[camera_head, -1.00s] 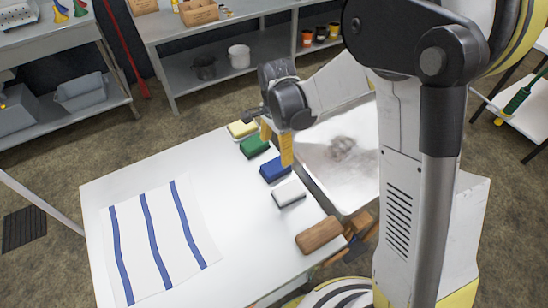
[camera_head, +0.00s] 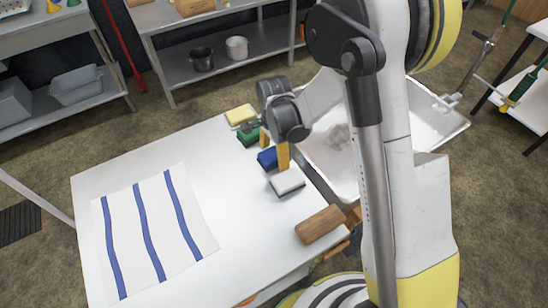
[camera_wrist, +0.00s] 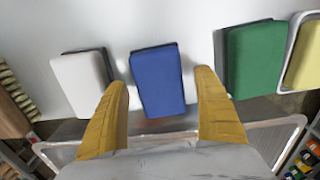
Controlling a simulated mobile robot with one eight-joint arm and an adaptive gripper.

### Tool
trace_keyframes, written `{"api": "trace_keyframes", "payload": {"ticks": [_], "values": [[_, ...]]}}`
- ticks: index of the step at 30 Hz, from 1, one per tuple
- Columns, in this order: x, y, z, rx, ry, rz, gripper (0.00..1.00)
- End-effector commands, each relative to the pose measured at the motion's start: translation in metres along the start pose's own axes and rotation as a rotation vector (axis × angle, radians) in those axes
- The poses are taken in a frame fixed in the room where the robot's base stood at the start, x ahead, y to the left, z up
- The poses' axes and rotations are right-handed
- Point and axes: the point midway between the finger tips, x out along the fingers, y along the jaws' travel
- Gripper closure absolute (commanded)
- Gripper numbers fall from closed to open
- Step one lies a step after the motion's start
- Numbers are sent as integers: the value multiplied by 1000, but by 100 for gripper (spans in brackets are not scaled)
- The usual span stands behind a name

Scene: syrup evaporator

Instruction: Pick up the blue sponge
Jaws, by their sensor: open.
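The blue sponge (camera_head: 267,158) lies on the white table in a row of sponges, partly hidden by my gripper in the head view. In the wrist view the blue sponge (camera_wrist: 158,82) lies between and just beyond the two yellow fingers. My gripper (camera_head: 273,150) is open and empty, low over the row. In the wrist view my gripper (camera_wrist: 162,105) has one finger on each side of the blue sponge, with gaps to it. Whether the fingertips are level with it I cannot tell.
A white sponge (camera_wrist: 84,84) and a green sponge (camera_wrist: 252,58) flank it closely; a yellow sponge (camera_head: 240,115) lies beyond the green. A wooden-handled brush (camera_head: 320,224), a striped towel (camera_head: 155,235) and a metal basin (camera_head: 440,120) are near.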

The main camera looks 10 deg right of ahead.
Motion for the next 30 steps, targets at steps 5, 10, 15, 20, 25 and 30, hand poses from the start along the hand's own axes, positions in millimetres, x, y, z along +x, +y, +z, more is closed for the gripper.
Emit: {"api": "trace_keyframes", "payload": {"ticks": [5, 10, 15, 20, 25, 30], "values": [[0, 0, 0, 0, 0, 0, 66], [0, 0, 0, 0, 0, 0, 73], [-1, 0, 0, 0, 0, 0, 73], [-8, 0, 0, 0, 0, 0, 73], [-32, 0, 0, 0, 0, 0, 73], [-59, 24, 3, 0, 0, 0, 73]]}}
